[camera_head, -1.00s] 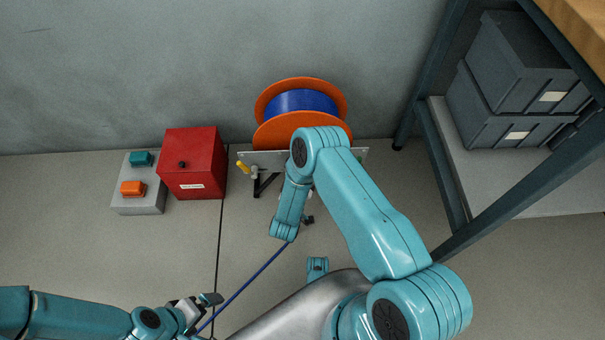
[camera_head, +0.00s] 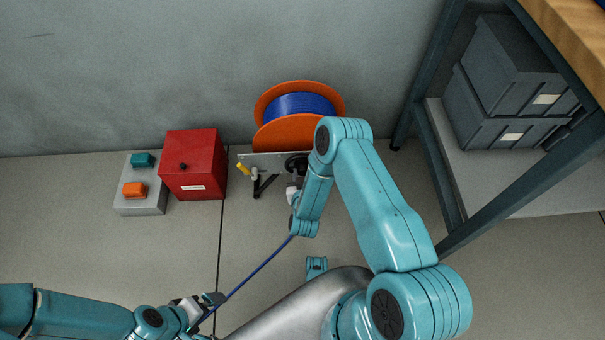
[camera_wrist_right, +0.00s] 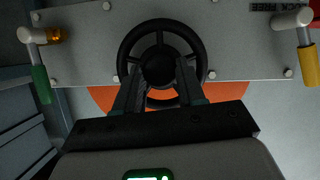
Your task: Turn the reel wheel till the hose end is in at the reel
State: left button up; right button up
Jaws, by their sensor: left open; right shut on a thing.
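The reel (camera_head: 295,131) has orange flanges and blue hose wound on it, behind a grey panel (camera_head: 262,160). The black reel wheel (camera_head: 296,160) is on the panel; it also fills the middle of the right wrist view (camera_wrist_right: 124,57). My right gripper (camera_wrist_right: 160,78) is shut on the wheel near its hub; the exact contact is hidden. The blue hose (camera_head: 255,272) runs slanting from behind my right arm down to my left gripper. My left gripper (camera_head: 213,302) is open beside the hose, at the lower left. I cannot make out the hose end.
A yellow-handled lever (camera_head: 243,168) sits at the panel's left; the wrist view also shows a green-handled one (camera_wrist_right: 40,83). A red box (camera_head: 194,165) and a grey block (camera_head: 139,200) with teal and orange pieces stand left. A shelf with dark crates (camera_head: 505,95) stands right.

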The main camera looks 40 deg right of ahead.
jog(key=m+t+y, duration=0.1)
jog(key=m, duration=0.1)
jog(key=m+t+y+b, duration=0.1)
jog(key=m, duration=0.1)
jog(key=m+t+y, duration=0.1)
jog(key=m, duration=0.1)
jog(key=shift+s+d+f+m+y, duration=0.2)
jog(key=shift+s+d+m+y, duration=0.1)
jog(key=shift+m, duration=0.1)
dwell(0.5)
jog(key=o, duration=1)
jog(key=shift+w, duration=0.1)
jog(key=shift+o, duration=0.2)
